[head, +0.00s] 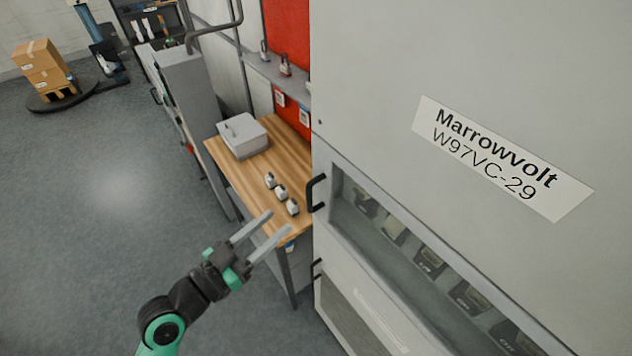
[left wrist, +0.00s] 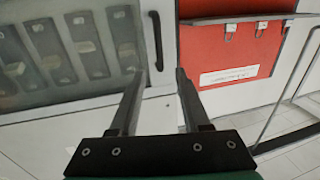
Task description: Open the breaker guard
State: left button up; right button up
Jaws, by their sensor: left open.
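The breaker guard (head: 385,232) is a see-through panel in a grey frame on the front of the large grey cabinet, with several breakers behind it. It looks shut. Its black bar handle (head: 316,192) is at its left end. In the left wrist view the guard (left wrist: 40,95) fills the upper left, and the handle (left wrist: 157,40) appears just beyond the fingertips. My left gripper (head: 278,221) is open and empty, left of and below the handle in the head view; its fingers also show in the left wrist view (left wrist: 160,73), apart from the handle. My right gripper is out of view.
A second black handle (head: 317,268) is on the cabinet's lower panel. A wooden table (head: 230,178) beside the cabinet holds a grey box (head: 243,136) and several small padlock-like items (head: 281,192). Open floor (head: 110,190) lies to the left.

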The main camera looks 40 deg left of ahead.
aim_at(307, 195)
pick_arm(q)
jog(key=w, duration=0.3)
jog(key=w+p, duration=0.1)
jog(key=w, duration=0.7)
jog(key=shift+a+r, duration=0.1)
jog(key=shift+a, duration=0.2)
jog(key=shift+c, duration=0.2)
grip_shut()
dwell(0.6)
